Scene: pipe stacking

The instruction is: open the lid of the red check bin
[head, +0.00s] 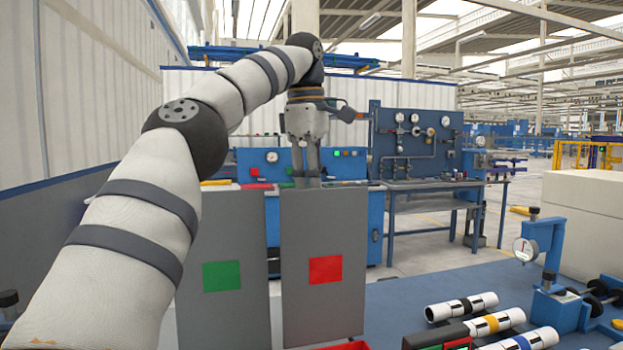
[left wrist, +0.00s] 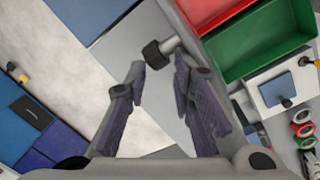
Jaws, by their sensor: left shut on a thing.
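The grey lid with a red square (head: 325,300) stands upright in the head view. My left gripper (head: 306,180) comes down at its top edge and is shut on the lid's handle. In the left wrist view the dark-ended handle (left wrist: 158,54) lies at the fingertips of the left gripper (left wrist: 158,85); the exact contact is hard to see. A sliver of the red check bin (head: 346,346) shows below the lid, and its red inside (left wrist: 232,16) shows in the left wrist view. My right gripper is not in view.
A grey lid with a green square (head: 222,300) stands upright to the left. The open green bin (left wrist: 265,45) is beside the red one. Several banded pipes (head: 462,306) and a dial gauge stand (head: 548,255) are at the right. A blue bench (head: 440,187) stands behind.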

